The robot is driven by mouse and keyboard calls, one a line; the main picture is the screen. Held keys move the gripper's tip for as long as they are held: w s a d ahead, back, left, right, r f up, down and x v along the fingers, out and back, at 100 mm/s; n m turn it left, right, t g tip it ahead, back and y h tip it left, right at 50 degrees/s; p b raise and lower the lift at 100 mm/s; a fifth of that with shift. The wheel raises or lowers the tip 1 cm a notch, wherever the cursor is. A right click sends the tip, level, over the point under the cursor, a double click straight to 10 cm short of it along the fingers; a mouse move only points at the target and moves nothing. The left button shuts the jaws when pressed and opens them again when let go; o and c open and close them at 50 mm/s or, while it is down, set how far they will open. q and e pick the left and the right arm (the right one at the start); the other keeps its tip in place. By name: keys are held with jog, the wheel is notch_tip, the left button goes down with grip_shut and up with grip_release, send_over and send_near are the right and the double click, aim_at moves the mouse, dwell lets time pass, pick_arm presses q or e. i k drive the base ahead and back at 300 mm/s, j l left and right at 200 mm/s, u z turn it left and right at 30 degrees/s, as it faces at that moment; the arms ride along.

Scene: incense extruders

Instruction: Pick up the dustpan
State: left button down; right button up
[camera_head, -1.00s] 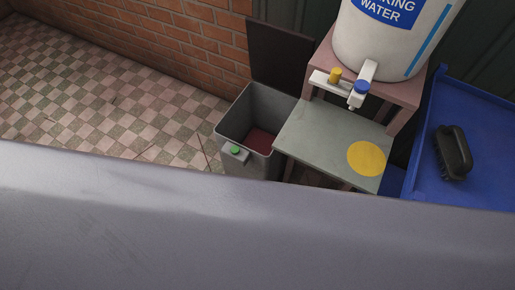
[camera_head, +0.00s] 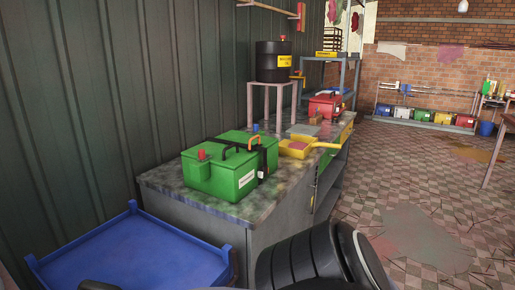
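A yellow pan-shaped thing with a handle (camera_head: 296,151), which looks like the dustpan, lies on the worktop of the grey bench (camera_head: 220,209). It is just behind and to the right of the green boxes. Its handle points right, toward the bench's front edge, and something reddish shows in it. Neither of my grippers is in view. A dark rounded part at the bottom centre appears to be part of my arm, with no fingers visible.
A blue tray (camera_head: 135,252) stands at the lower left. Green boxes (camera_head: 218,176) sit at the bench's near end. A black drum (camera_head: 274,62) on a stand and a red box (camera_head: 324,105) are farther back. Checkered floor (camera_head: 425,190) lies open to the right.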

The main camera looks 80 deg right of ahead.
aim_at(299, 146)
jog(key=k+l+z, duration=0.1)
jog(key=k+z, duration=0.4)
jog(key=l+z, duration=0.15)
jog(key=z, duration=0.3)
jog(key=l+z, duration=0.15)
jog(key=z, duration=0.35)
jog(key=i+l, duration=0.15)
jog(key=l, duration=0.25)
jog(key=i+l, duration=0.15)
jog(key=l, duration=0.2)
